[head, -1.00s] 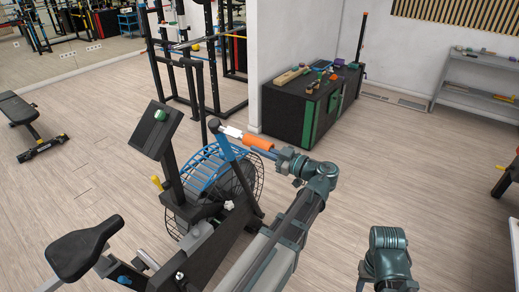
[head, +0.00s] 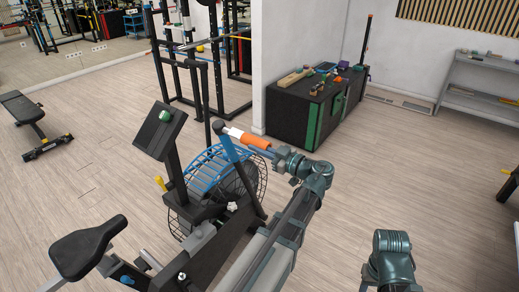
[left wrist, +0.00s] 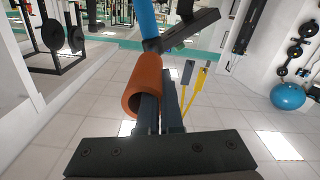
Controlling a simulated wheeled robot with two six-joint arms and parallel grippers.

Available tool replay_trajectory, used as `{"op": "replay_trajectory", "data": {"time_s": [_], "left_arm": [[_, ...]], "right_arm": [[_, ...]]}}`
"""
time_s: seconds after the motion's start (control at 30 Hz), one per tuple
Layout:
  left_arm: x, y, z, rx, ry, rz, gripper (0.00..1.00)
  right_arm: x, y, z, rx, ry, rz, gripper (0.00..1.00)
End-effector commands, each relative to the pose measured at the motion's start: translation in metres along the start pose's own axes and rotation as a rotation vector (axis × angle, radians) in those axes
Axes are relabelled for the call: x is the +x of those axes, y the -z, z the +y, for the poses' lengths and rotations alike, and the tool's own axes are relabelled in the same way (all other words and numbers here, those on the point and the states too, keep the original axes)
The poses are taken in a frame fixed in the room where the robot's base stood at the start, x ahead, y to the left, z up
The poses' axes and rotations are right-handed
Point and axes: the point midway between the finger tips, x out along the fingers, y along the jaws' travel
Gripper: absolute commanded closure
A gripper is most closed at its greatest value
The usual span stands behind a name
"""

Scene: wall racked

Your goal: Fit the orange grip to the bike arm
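The orange grip (head: 257,140) is a hollow tube. My right gripper is out of view; only part of that arm shows.
The exercise bike has a fan cage (head: 235,185), a dark console (head: 160,131) and a seat (head: 88,246). A black cabinet (head: 290,117) with small items stands by the wall behind. Open wooden floor lies to the right.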

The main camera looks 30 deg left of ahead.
Motion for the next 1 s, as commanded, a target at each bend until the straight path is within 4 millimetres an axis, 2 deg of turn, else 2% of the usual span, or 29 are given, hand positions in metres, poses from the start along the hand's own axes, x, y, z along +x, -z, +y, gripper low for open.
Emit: {"op": "replay_trajectory", "data": {"time_s": [0.57, 0.97, 1.0], "left_arm": [[0.017, 0.000, 0.000, 0.000, 0.001, 0.000, 1.00], [0.019, 0.000, 0.000, 0.000, 0.000, 0.001, 1.00], [0.020, 0.000, 0.000, 0.000, 0.000, 0.001, 0.96]], "right_arm": [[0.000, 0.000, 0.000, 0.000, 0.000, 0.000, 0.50], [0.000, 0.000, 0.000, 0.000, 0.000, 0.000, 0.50], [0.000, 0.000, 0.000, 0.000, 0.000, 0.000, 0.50]]}}
